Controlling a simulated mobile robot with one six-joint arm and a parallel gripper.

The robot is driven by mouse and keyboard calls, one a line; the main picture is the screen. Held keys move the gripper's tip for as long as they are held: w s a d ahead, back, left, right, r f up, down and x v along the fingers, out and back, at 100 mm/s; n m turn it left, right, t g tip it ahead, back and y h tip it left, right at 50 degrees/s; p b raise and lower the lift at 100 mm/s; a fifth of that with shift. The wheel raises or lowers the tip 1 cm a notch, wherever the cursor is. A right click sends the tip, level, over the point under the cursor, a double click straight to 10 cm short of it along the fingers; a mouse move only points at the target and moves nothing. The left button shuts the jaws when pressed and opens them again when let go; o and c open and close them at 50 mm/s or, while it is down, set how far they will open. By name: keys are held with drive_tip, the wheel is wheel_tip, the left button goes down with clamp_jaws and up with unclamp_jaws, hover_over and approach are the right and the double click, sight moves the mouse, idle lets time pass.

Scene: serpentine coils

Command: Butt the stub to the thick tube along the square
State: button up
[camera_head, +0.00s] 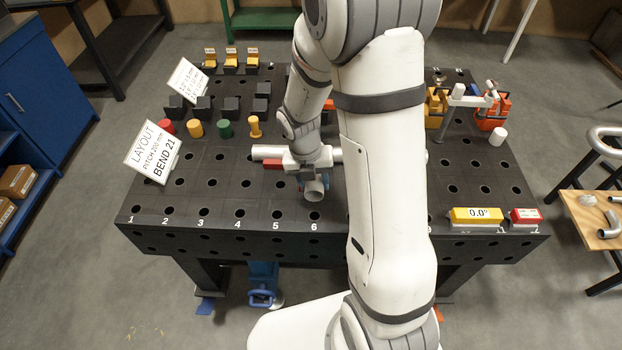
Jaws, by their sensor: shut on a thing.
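A short grey stub (315,190) with its open end toward the camera is under my gripper (308,178) near the front of the table, above the 5 and 6 marks. My gripper is shut on it. A pale tube (267,152) lies crosswise just behind, showing left of my wrist; it looks like the thick tube. My wrist hides its middle, so I cannot tell if the stub touches it. A red block (272,164) is against its near side. I cannot make out the square.
The black holed table (200,230) carries colored pegs (225,129), dark blocks (231,104) and a sign (152,150) at left. A yellow level readout (477,215), a red box (525,216) and orange clamps (492,112) are at right. My arm covers the middle.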

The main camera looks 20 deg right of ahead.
sight(314, 204)
drive_tip(key=shift+d+f+b, duration=0.1)
drive_tip(key=shift+f+b, duration=0.4)
drive_tip(key=shift+f, duration=0.35)
drive_tip(key=shift+s, duration=0.2)
drive_tip(key=shift+f, duration=0.25)
drive_tip(key=shift+f+b, duration=0.65)
drive_tip(key=shift+f, duration=0.5)
drive_tip(key=shift+f, duration=0.25)
drive_tip(key=shift+f+b, duration=0.3)
drive_tip(key=shift+f, duration=0.05)
drive_tip(key=shift+w+d+p, duration=0.1)
drive_tip(key=shift+w+p, duration=0.2)
idle(0.3)
drive_tip(key=o, duration=1.3)
drive_tip(key=shift+c, duration=0.2)
